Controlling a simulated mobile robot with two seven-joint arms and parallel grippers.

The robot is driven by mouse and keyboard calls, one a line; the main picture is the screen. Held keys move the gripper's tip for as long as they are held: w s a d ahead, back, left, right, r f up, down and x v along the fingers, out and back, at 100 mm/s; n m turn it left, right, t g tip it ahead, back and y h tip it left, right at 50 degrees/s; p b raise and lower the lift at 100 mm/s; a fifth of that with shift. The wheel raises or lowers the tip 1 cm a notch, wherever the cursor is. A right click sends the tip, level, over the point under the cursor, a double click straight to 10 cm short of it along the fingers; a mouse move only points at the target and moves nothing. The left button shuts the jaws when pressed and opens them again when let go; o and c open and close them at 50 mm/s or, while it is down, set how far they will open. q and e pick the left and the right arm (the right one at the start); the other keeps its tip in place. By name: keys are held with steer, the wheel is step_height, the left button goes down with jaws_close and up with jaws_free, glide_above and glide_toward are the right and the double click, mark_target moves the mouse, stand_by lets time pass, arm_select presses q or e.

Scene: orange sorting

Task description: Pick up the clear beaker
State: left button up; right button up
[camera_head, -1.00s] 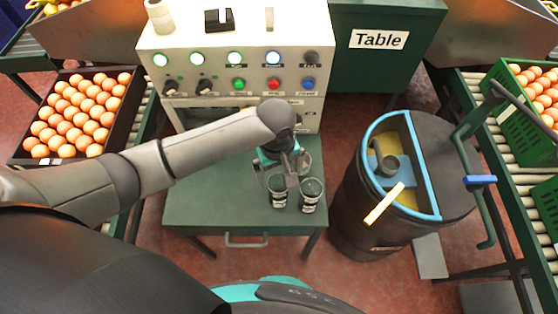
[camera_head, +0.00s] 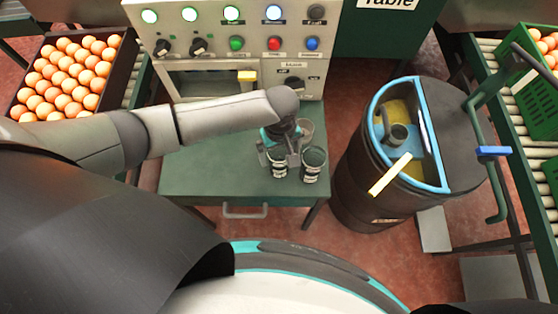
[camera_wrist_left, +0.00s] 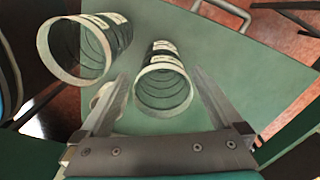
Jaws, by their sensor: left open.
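Three see-through beakers stand close together on the green table (camera_head: 210,185). A labelled front-left beaker (camera_head: 278,165) and a labelled front-right beaker (camera_head: 314,166) look dark against the table. A paler, clear beaker (camera_head: 306,129) is behind them, partly hidden by my gripper. My left gripper (camera_head: 281,158) is open at the front-left beaker. In the left wrist view, that beaker (camera_wrist_left: 163,88) shows between the open fingers (camera_wrist_left: 160,80), with no clear contact. The front-right beaker (camera_wrist_left: 80,50) is at upper left there. The pale one is mostly behind the left finger. My right gripper is out of view.
A control panel machine (camera_head: 225,45) stands at the table's back edge. A dark barrel (camera_head: 370,190) with a blue rim and a yellow handle is to the right. The table's front left is clear.

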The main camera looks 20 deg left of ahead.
arm_select(q)
step_height(320, 180, down, 4)
steer(key=shift+a+f+b, duration=0.1)
steer(key=shift+a+b, duration=0.05)
steer(key=shift+b, duration=0.6)
steer(key=shift+c, duration=0.4)
steer(key=c, duration=1.3)
